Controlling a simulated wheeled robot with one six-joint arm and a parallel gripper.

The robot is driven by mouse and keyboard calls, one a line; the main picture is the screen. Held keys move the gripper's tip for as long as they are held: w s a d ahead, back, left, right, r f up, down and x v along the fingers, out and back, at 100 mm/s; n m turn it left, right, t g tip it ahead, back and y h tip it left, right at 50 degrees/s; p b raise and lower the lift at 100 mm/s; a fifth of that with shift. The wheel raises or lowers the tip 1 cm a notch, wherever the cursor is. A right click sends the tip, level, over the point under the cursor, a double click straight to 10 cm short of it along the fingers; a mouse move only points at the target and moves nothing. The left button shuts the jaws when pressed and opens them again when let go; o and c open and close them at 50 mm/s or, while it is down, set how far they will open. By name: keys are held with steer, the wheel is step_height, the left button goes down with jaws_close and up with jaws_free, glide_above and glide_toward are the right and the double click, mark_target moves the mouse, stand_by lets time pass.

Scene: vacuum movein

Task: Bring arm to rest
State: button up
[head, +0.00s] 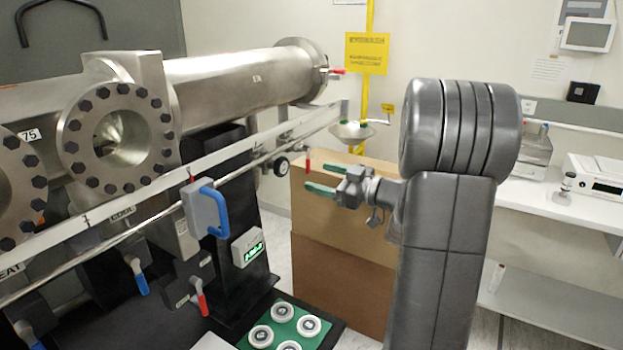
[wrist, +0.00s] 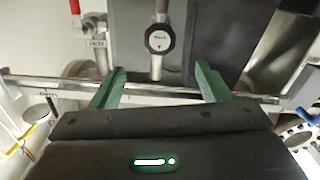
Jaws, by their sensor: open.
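My gripper (head: 320,177) shows in the head view at the end of my grey arm, which rises at the right of centre. Its two green fingers point left and stand apart with nothing between them. In the head view they are in front of a stack of brown cardboard boxes (head: 345,255). In the wrist view my gripper (wrist: 160,82) shows both green fingers spread. A metal rail (wrist: 50,87) runs across behind them, and a round dark gauge or knob (wrist: 160,40) lies beyond. I cannot tell whether the fingers touch the rail.
A steel vacuum chamber (head: 225,82) with bolted flanges fills the left. A blue-handled grey box (head: 200,212) hangs on the front rail. A green tray (head: 325,339) with several round parts is at the bottom. A white bench (head: 560,195) with instruments stands at right.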

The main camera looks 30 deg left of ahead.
mark_target(284, 166)
steer(key=shift+d, duration=0.25)
steer(key=shift+a, duration=0.15)
steer(key=a+p, duration=0.1)
steer(key=a, duration=0.3)
steer(key=a+p, duration=0.1)
steer(key=a, duration=0.3)
steer(key=w+a+p, duration=0.1)
steer(key=a, duration=0.3)
steer(key=shift+a+r+p, duration=0.1)
steer(key=shift+a+p, duration=0.2)
steer(key=shift+p, duration=0.1)
steer(key=shift+w+a, duration=0.1)
steer(key=shift+a, duration=0.4)
steer(key=shift+d, duration=0.1)
